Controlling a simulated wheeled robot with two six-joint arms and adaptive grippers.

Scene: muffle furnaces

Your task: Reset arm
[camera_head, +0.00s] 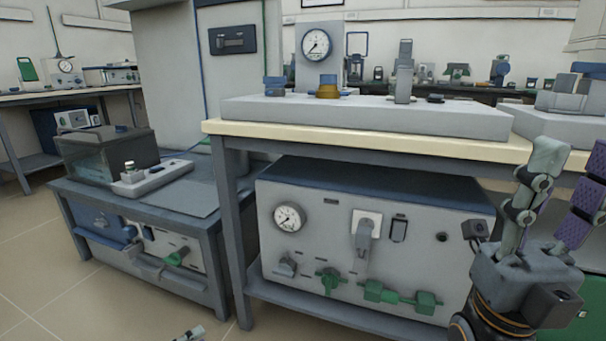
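My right gripper (574,165) is at the right edge with its fingers pointing up. Its two fingers are spread apart with nothing between them, so it is open and empty. It stands in front of the right end of the cream-topped bench (360,143). Only a small grey tip (190,333), which looks like part of my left gripper, shows at the bottom edge. The rest of the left arm is out of view, and I cannot tell whether that gripper is open.
A grey furnace-like unit (330,235) with a gauge and green valves sits under the bench. A low grey table (185,197) with a dark glass-sided box (92,160) stands to the left. Tiled floor (60,290) at the lower left is clear.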

